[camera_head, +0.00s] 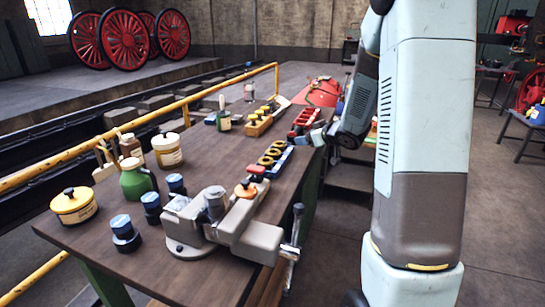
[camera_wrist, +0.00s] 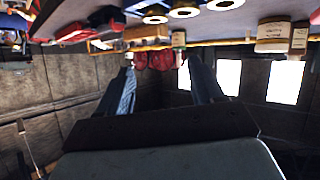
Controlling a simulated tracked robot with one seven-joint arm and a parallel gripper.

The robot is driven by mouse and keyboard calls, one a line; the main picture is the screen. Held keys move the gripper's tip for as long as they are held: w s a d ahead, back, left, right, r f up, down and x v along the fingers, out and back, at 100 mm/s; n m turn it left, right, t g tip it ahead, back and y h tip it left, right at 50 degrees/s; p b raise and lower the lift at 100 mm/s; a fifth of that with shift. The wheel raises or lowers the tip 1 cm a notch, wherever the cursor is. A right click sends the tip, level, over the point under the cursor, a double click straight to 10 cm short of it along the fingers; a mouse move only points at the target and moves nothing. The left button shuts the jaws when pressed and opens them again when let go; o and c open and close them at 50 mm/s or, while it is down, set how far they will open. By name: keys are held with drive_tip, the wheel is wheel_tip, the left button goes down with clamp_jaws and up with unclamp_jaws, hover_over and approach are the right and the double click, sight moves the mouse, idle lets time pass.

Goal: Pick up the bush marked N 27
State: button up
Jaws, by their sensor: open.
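Several brass ring-shaped bushes (camera_head: 270,155) sit in a row at a blue holder (camera_head: 283,162) near the right edge of the bench. No marking can be read, so I cannot tell which bush is N 27. Pale-rimmed rings, likely the same bushes (camera_wrist: 183,11), show at the top of the wrist view, which is upside down. My gripper (camera_wrist: 166,88) is open and empty there, its two fingers apart from the rings. In the head view my arm reaches over the bench's right edge beyond the bushes, and the fingers are not clear.
A grey vise (camera_head: 215,220) stands on the bench's near end, beside dark blue-topped pieces (camera_head: 123,233), a green can (camera_head: 137,180) and a yellow pot (camera_head: 73,206). A red tray (camera_head: 303,122) and wooden block (camera_head: 258,124) lie farther back. A yellow rail (camera_head: 190,100) runs along the left.

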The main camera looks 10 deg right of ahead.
sight(277, 153)
drive_tip(key=w+a+f+y, duration=0.1)
drive_tip(key=w+a+f, duration=0.1)
drive_tip(key=w+f, duration=0.1)
drive_tip(key=w+a+f+y, duration=0.1)
drive_tip(key=w+a+f, duration=0.2)
drive_tip(key=w+f, duration=0.1)
drive_tip(key=w+a+f+n+g+y, duration=0.1)
drive_tip(key=w+a+f, duration=0.2)
drive_tip(key=w+f, duration=0.1)
drive_tip(key=shift+w+a, duration=0.1)
drive_tip(key=shift+a, duration=0.15)
drive_tip(key=c, duration=1)
drive_tip(key=shift+r, duration=0.1)
